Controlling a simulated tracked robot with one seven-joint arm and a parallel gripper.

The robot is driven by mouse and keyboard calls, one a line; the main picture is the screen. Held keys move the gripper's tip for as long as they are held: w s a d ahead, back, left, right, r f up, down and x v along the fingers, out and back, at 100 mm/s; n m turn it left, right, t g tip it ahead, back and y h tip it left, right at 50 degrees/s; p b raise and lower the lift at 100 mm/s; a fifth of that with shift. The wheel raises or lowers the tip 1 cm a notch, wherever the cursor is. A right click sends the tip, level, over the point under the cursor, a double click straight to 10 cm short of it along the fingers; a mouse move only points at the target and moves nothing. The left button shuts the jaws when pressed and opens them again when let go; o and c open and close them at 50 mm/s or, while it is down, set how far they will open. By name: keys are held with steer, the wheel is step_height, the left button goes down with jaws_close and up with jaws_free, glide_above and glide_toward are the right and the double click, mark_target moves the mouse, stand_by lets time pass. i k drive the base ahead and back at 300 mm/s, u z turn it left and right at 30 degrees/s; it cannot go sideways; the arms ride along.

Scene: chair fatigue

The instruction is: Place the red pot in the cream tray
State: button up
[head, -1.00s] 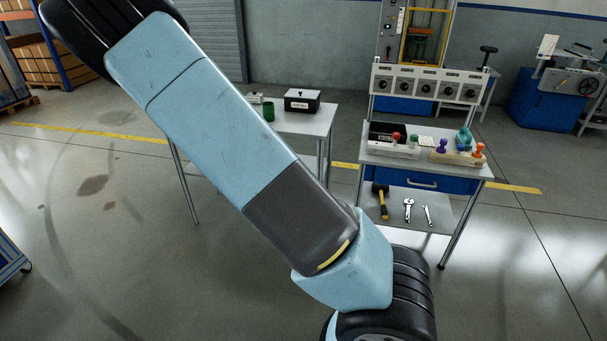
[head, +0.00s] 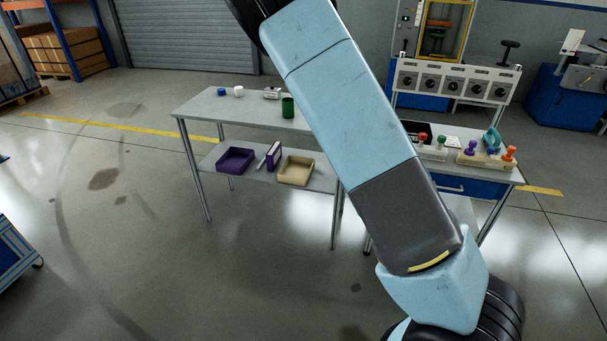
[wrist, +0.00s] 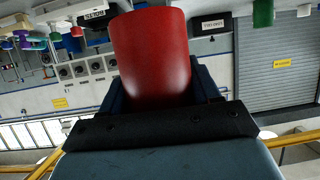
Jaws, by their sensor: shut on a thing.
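In the wrist view the red pot (wrist: 150,55) fills the upper middle, between the dark fingers of my gripper (wrist: 152,85). My gripper is shut on it and holds it in the air, clear of any table. The wrist picture is upside down relative to the room. The cream tray (head: 294,181) sits on the lower shelf of the left table in the head view. It looks empty. In the head view my gripper and the pot are out of sight; only my arm shows, crossing in front of the right side.
On the same shelf are a purple tray (head: 234,173) and a purple and white upright item (head: 273,155), left of the cream tray. The table top (head: 215,112) above holds a green pot (head: 288,107) and small pieces. Floor before the table is clear.

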mark_target(297, 170)
steer(key=z, duration=0.05)
steer(key=i, duration=1)
steer(key=u, duration=0.05)
